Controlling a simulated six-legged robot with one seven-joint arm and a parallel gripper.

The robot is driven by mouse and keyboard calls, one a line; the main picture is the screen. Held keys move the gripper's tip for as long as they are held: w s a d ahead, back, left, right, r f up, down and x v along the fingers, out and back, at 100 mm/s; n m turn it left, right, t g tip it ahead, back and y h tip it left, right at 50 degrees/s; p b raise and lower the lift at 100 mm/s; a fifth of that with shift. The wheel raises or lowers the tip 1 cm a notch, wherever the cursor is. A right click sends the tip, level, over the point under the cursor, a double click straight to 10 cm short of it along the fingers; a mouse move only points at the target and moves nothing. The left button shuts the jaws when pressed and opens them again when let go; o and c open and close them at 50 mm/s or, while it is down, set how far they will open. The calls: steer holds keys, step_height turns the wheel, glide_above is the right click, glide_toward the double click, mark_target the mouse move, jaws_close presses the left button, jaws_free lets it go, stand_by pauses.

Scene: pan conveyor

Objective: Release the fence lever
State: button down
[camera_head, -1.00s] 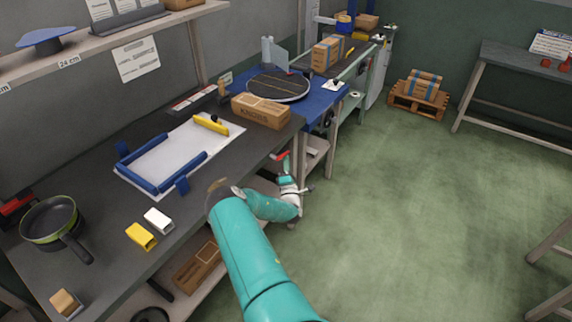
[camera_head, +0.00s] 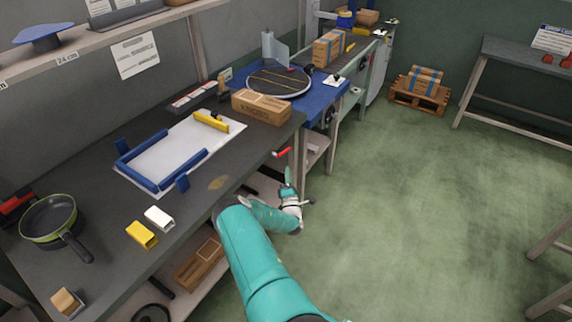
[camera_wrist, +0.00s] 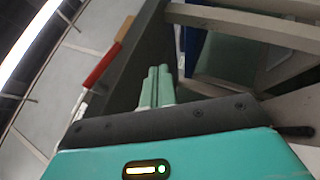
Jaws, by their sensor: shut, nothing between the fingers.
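A red-handled lever (camera_head: 282,152) sticks out at the front edge of the dark bench, near its far right corner. Its red handle (camera_wrist: 103,65) also shows in the wrist view, left of my fingers and apart from them. My gripper (camera_head: 288,176) is just below the red handle, in front of the bench edge. In the wrist view my gripper's fingers (camera_wrist: 156,86) are together and empty. A yellow bar (camera_head: 211,121) with a dark knob lies at the far end of a white board on the bench. Blue fence rails (camera_head: 160,180) edge the board.
A cardboard box (camera_head: 262,107) stands on the bench behind the gripper. A round dark plate (camera_head: 279,82) lies on the blue table beyond. A pan (camera_head: 48,217) and yellow and white blocks sit at left.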

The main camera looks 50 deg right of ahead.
steer(key=s+f, duration=0.3)
steer(key=f, duration=0.2)
steer(key=shift+s+a+f, duration=0.2)
steer(key=shift+s+a, duration=0.2)
steer(key=shift+a, duration=0.05)
